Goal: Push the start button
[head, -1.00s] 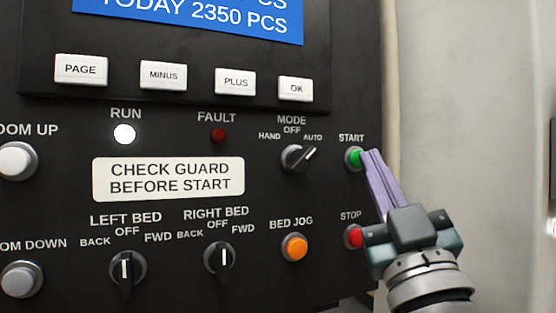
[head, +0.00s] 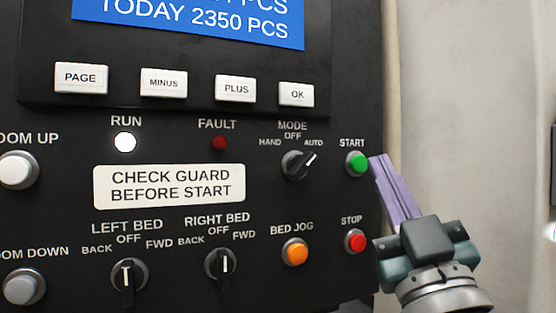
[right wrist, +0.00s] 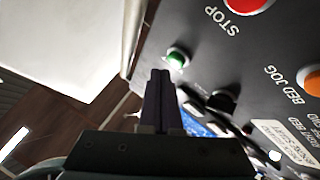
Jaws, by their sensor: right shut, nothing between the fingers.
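The green START button (head: 357,163) is on the black control panel, at the right edge below its label. It also shows in the right wrist view (right wrist: 177,58), just beyond the fingertips. My right gripper (head: 377,162) is shut and empty, with its purple fingers pointing at the button from the right. In the head view a small gap shows between the fingertips and the button, and the whole green face is visible. My left gripper is in neither view.
The red STOP button (head: 355,241) sits below START, close to my right gripper's body. The MODE knob (head: 298,164) points to AUTO. The orange BED JOG button (head: 294,252) is further left. The RUN lamp (head: 125,142) is white and bright. A plain wall (head: 465,110) lies to the right.

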